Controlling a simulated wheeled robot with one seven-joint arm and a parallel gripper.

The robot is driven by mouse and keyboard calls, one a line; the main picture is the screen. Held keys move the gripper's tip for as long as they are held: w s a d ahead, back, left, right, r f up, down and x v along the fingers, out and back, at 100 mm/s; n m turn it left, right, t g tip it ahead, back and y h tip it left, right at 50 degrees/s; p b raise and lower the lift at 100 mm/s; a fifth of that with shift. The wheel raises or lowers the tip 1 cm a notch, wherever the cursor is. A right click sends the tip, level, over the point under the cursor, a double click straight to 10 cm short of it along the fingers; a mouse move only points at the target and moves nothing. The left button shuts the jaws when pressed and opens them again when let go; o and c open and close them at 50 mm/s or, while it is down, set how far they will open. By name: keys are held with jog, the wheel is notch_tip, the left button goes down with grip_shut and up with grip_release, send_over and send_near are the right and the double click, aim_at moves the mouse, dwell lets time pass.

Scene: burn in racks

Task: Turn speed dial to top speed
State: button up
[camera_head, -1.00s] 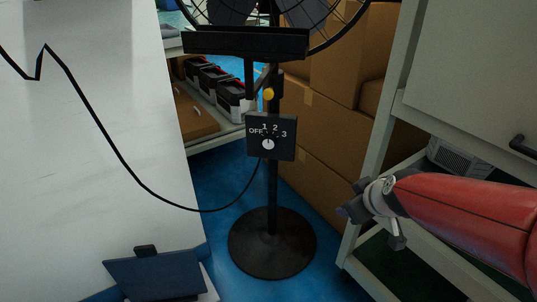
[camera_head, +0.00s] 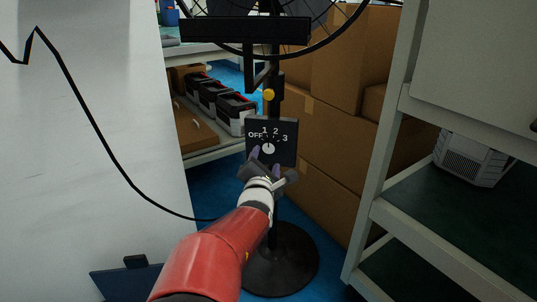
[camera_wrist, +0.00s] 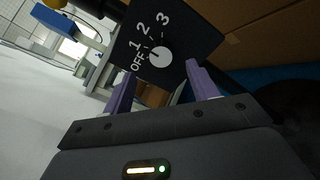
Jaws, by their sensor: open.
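The speed dial (camera_head: 268,149) is a small white round knob on a black control box (camera_head: 286,154) on the fan's pole. The box is marked OFF, 1, 2 and 3 in an arc around the knob. The dial also shows in the wrist view (camera_wrist: 160,57), where its mark seems to point toward the OFF and 1 side; the exact setting is hard to tell. My gripper (camera_head: 265,162) is open and empty, just in front of and below the dial. In the wrist view, its purple fingers (camera_wrist: 158,76) are spread, with the dial beyond and between them, apparently untouched.
The fan pole stands on a round black base (camera_head: 283,262). Cardboard boxes (camera_head: 335,130) are stacked behind it. A shelf rack (camera_head: 400,222) is at right, a white panel (camera_head: 95,110) at left. A black cable (camera_head: 110,160) hangs toward the pole.

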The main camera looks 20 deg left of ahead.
aim_at(269, 149)
jog(key=w, duration=0.4)
jog(key=w+a+b, duration=0.1)
jog(key=w, duration=0.1)
jog(key=shift+f, duration=0.1)
jog(key=shift+c, duration=0.2)
jog(key=c, duration=1)
